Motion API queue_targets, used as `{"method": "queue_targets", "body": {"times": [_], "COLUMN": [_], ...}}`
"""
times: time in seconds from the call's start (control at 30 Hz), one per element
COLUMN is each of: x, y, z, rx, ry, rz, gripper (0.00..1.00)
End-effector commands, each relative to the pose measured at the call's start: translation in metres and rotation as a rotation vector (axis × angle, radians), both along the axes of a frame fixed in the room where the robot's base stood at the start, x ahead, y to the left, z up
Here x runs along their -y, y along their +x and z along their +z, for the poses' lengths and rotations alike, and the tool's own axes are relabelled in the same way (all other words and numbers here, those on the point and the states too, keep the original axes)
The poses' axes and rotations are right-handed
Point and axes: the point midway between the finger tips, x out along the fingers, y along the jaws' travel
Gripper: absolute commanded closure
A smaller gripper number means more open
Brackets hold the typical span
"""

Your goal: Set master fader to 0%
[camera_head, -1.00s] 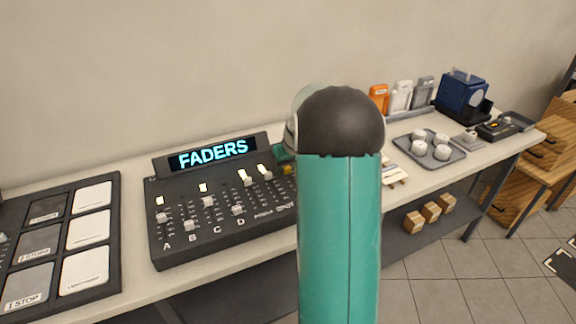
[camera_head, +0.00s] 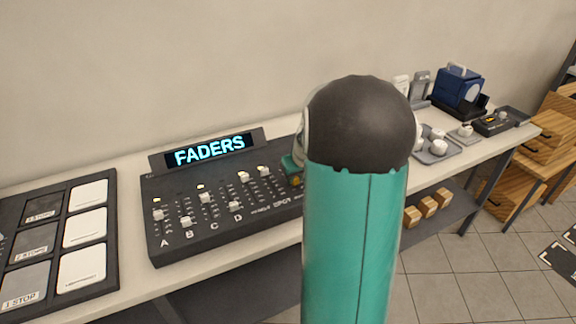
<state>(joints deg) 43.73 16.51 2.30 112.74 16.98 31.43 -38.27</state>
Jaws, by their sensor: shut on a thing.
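The black fader console (camera_head: 215,228) stands on the bench, with its lit display (camera_head: 210,150) reading FADERS. White caps sit at different heights in the slots marked A (camera_head: 158,214), B (camera_head: 186,221), C (camera_head: 205,197) and D (camera_head: 235,205). Two more caps sit higher up to the right. My gripper (camera_head: 294,170) shows only as a small teal and yellowish part at the console's right end. It is shut, low over the master fader's end of the panel. Its fingertips and the master fader's cap are hidden behind my arm, so the fader's setting cannot be read.
A dark panel (camera_head: 61,240) with grey and white tiles lies left of the console. A tray (camera_head: 440,156) with white cups, a blue machine (camera_head: 459,86) and a small dark box (camera_head: 495,123) stand to the right. Wooden blocks (camera_head: 428,206) lie on the lower shelf.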

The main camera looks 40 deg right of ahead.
Motion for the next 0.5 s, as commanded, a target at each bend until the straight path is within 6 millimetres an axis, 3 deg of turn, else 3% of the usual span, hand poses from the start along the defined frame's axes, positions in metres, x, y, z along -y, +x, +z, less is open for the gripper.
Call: {"method": "queue_targets", "body": {"times": [0.13, 0.47, 0.5], "x": [-0.005, -0.007, -0.007], "y": [-0.02, -0.026, -0.026], "z": [0.001, -0.001, -0.001], "rx": [0.0, -0.003, -0.004], "ry": [-0.002, 0.001, 0.001], "rz": [-0.001, -0.001, -0.001], "gripper": [1.0, 1.0, 0.74]}}
